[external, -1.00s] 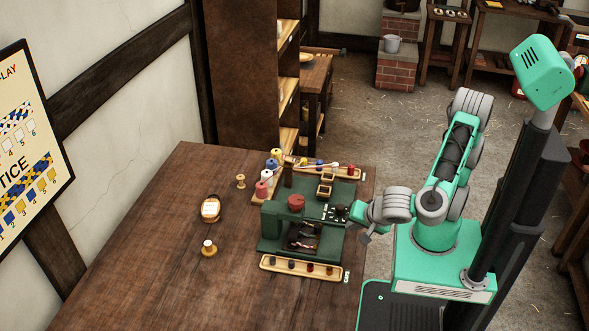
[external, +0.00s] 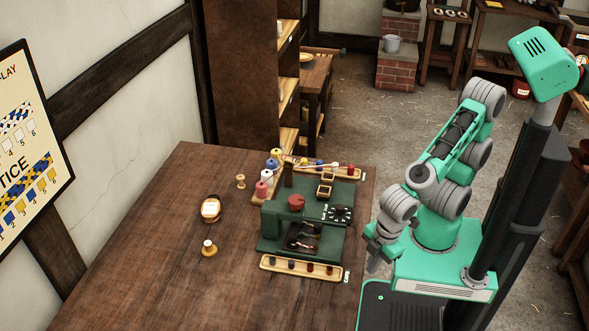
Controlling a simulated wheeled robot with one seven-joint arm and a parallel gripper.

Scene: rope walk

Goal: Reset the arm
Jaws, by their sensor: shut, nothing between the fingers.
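My gripper (external: 373,267) is at the end of my folded grey and green arm, in the external view. It hangs pointing down beside the right edge of the wooden table (external: 150,240), close to my base. It is shut and holds nothing. The fingers are small and partly dark in this view. A green rope-making machine (external: 270,226) with a red knob stands on the table to the left of the gripper, apart from it.
A tray of cores (external: 302,269) lies in front of the machine, and colored spools (external: 266,174) stand behind it. A small wooden spool (external: 240,181), a round tagged item (external: 211,208) and a brass-colored piece (external: 208,248) stand further left. The table's left part is clear.

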